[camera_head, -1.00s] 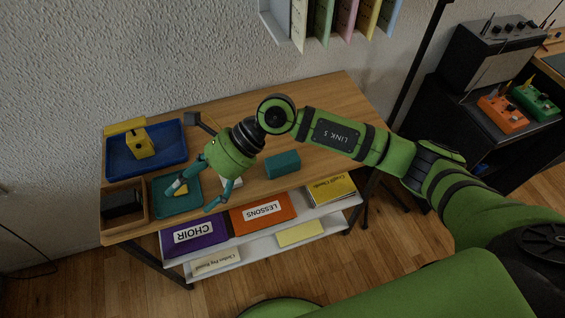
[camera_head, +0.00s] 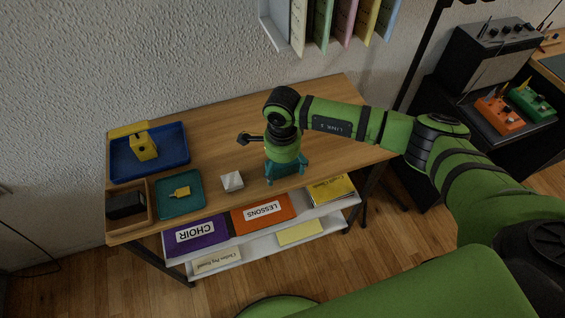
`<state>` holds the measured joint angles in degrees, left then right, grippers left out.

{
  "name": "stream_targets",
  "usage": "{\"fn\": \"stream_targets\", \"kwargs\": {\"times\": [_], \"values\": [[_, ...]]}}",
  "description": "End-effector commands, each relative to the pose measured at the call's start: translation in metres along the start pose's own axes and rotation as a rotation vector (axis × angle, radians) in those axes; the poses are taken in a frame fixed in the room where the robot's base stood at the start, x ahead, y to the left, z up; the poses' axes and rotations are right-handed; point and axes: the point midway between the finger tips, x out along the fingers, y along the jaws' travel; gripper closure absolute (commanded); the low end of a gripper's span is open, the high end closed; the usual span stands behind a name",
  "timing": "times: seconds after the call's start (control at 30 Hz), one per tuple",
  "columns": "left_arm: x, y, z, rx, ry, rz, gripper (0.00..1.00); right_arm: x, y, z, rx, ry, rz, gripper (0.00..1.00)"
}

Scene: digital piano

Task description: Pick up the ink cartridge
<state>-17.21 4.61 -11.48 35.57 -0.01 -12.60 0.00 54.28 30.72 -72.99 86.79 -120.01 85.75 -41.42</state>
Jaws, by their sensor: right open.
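No item is clearly marked as the ink cartridge, and I cannot tell which one it is. A small yellow piece (camera_head: 181,192) lies on the teal tray (camera_head: 168,206). A black block (camera_head: 125,205) sits in the wooden box at the table's left end. A larger yellow item (camera_head: 143,146) stands in the blue tray (camera_head: 170,163). A small white block (camera_head: 232,181) lies on the table. My right gripper (camera_head: 287,178) is open and points down right of the white block, where a teal block stood; the gripper hides that block now. My left gripper is not in view.
The wooden table (camera_head: 220,118) is clear at the back and right. A white shelf (camera_head: 275,238) below its front holds purple, orange and yellow books. Hanging folders (camera_head: 320,25) are above the table. A black amplifier (camera_head: 480,58) and pedals stand at the right.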

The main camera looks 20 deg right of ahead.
Motion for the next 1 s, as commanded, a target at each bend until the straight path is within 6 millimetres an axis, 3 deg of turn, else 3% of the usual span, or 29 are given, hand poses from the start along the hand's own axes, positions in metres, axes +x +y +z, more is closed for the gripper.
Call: {"fn": "stream_targets", "kwargs": {"times": [0.23, 0.3, 0.4, 0.8, 1.0], "values": [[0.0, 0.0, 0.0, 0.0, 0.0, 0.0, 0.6, 0.002, 0.0, 0.0, -0.001, 0.0, -0.001, 0.16], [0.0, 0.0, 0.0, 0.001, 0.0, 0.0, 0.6, 0.002, 0.0, 0.0, -0.001, -0.001, -0.001, 0.44], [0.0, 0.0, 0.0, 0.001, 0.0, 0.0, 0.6, 0.002, 0.0, 0.0, -0.001, -0.001, -0.001, 0.77], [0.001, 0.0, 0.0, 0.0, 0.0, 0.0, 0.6, 0.001, 0.0, 0.0, 0.0, -0.002, -0.001, 0.78], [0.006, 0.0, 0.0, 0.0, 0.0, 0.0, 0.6, -0.014, -0.001, 0.001, -0.001, -0.002, -0.005, 0.78]]}}
